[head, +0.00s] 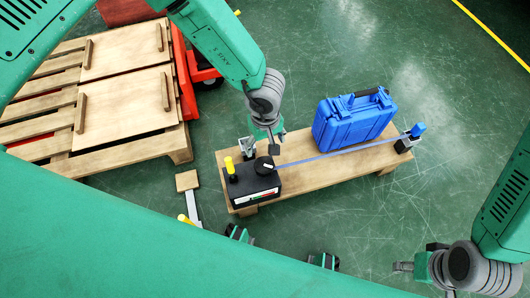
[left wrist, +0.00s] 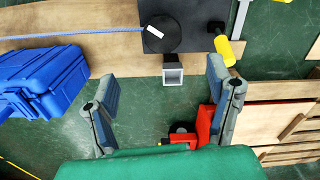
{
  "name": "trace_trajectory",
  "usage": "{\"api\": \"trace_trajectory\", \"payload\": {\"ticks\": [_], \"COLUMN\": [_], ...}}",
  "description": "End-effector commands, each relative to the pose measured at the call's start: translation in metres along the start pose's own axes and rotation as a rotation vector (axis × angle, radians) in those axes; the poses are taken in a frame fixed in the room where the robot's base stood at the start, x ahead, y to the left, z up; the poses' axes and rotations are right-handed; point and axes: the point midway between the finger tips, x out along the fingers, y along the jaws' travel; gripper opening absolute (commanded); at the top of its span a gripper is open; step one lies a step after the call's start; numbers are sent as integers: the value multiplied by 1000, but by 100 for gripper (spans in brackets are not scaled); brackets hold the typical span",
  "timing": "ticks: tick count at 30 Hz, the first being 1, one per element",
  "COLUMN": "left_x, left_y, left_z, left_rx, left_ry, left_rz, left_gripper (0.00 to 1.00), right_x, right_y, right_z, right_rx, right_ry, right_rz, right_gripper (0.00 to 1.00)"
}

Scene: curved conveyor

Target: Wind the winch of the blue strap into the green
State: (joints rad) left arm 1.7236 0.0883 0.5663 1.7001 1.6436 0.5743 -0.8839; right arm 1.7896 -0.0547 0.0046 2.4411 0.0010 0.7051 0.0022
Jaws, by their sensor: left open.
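The winch (head: 240,188) is a black box on the left end of a wooden bench, with a round black drum (head: 264,165) on top. A strip with red, pale and green parts (head: 263,195) is on its front; I cannot read a pointer. A yellow handle (head: 230,166) stands at its left corner. The blue strap (head: 340,152) runs straight from the drum to the bench's right end. My left gripper (head: 262,143) is open above and behind the drum; in the left wrist view a grey square-ended piece (left wrist: 172,75) lies ahead between its fingers. My right gripper (head: 420,262) is low at the right, away from the bench.
A blue case (head: 353,120) stands on the bench (head: 310,178), behind the strap. A blue-topped fitting (head: 418,129) holds the strap's far end. A pallet with wooden boards (head: 125,105) and a red truck (head: 200,72) are at the left.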

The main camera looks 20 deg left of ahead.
Motion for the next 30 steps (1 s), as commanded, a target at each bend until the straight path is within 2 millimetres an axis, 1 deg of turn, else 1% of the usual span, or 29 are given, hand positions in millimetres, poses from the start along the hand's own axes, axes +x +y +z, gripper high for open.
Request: {"api": "trace_trajectory", "payload": {"ticks": [1, 5, 12, 15, 18, 24, 30], "left_x": [10, 35, 88, 106, 119, 132, 133], "left_y": [-1, -2, -2, -2, -2, -2, -2], "left_z": [0, -1, -1, -1, -1, -2, -2], "left_rx": [1, 1, 1, 1, 0, 1, 1], "left_ry": [-2, -2, -2, -1, -1, 0, 0], "left_rz": [-2, -2, -1, -2, -1, 0, 0], "left_gripper": [74, 74, 74, 74, 74, 74, 74], "right_x": [5, 16, 38, 45, 50, 54, 54], "right_y": [0, 0, 0, 0, 0, 0, 0], "right_z": [1, 1, 2, 3, 3, 3, 3], "right_rx": [0, 0, 0, 0, 0, 0, 0], "right_ry": [-1, -1, -1, -1, 0, 0, 0], "right_rz": [0, 0, 0, 0, 0, 0, 0], "right_gripper": [40, 40, 40, 40, 40, 40, 40]}}
